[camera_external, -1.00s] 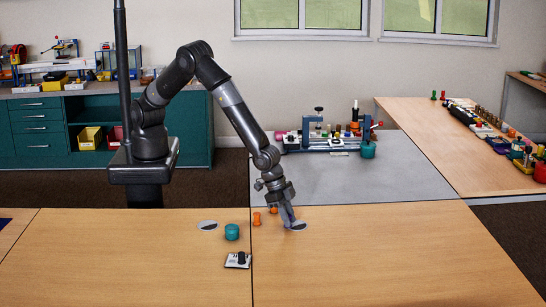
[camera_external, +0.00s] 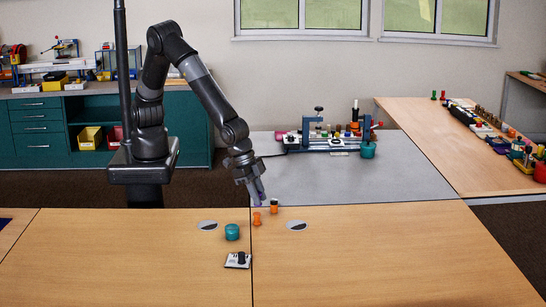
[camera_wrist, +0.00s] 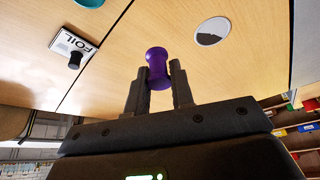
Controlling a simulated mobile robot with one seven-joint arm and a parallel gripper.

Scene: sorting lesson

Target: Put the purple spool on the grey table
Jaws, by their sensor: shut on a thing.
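A purple spool (camera_wrist: 157,66) is between the two fingers of my gripper (camera_wrist: 158,88) in the wrist view. The fingers are shut on its sides. In the external view my gripper (camera_external: 260,196) is above the far edge of the wooden table, and only a little purple shows at its fingertips. The grey table (camera_external: 350,180) lies behind the wooden table, to the right of my gripper.
Two orange pieces (camera_external: 257,219) stand close below my gripper, one with a dark top (camera_external: 274,206). A teal cylinder (camera_external: 232,232) and a FOIL label with a black knob (camera_external: 238,260) are nearer. A machine (camera_external: 330,140) occupies the grey table's back; its front is clear.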

